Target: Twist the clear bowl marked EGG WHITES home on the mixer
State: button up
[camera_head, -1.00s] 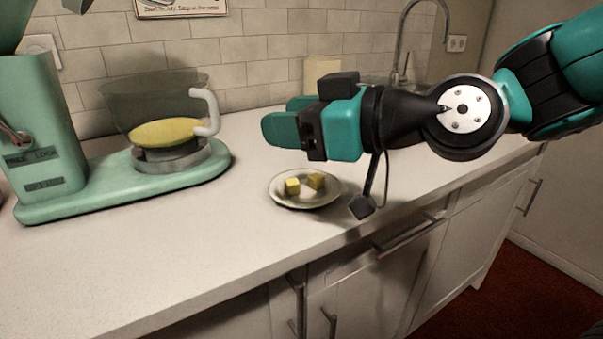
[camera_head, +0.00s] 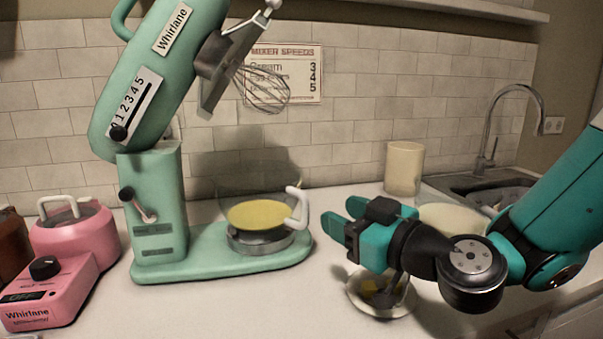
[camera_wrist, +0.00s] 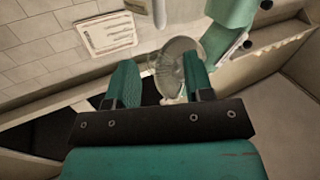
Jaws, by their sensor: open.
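The clear bowl (camera_head: 231,186) holds something yellow and stands upright on the grey seat of the green mixer (camera_head: 153,195). Its white handle (camera_head: 298,209) points right, towards my gripper. I can read no EGG WHITES mark on it, and I cannot tell whether it is locked. The mixer head is tilted up, with the whisk (camera_head: 263,90) above the bowl. My gripper (camera_head: 343,218) is open and empty, right of the handle and apart from it. In the wrist view the clear bowl (camera_wrist: 180,58) shows beyond the open fingers of my gripper (camera_wrist: 157,72).
A small plate (camera_head: 355,300) with yellow cubes lies below my gripper. A pale bowl (camera_head: 455,217) is partly behind my arm, and a beige canister (camera_head: 404,168) stands at the back. A pink appliance (camera_head: 75,245) is at left. Counter between mixer base and plate is clear.

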aim_at(304, 197)
jog(key=p+x, duration=0.8)
jog(key=shift+w+a+r, duration=0.1)
jog(key=shift+a+r, duration=0.1)
jog(key=shift+r, duration=0.1)
jog(key=shift+p+x, duration=0.85)
jog(key=shift+p, duration=0.1)
jog(key=shift+w+a+f, duration=0.1)
jog(key=shift+w+f, duration=0.05)
jog(key=shift+f, duration=0.2)
jog(key=shift+c, duration=0.5)
grip_shut()
jog(key=shift+r, duration=0.1)
jog(key=shift+s+a+m+t+h+p, duration=0.3)
jog(key=shift+s+a+h+p, duration=0.1)
jog(key=shift+p, duration=0.75)
jog(key=shift+s+a+m+t+h+p, duration=0.15)
jog(key=shift+m+t+h+p, duration=0.3)
jog(key=shift+p, duration=0.65)
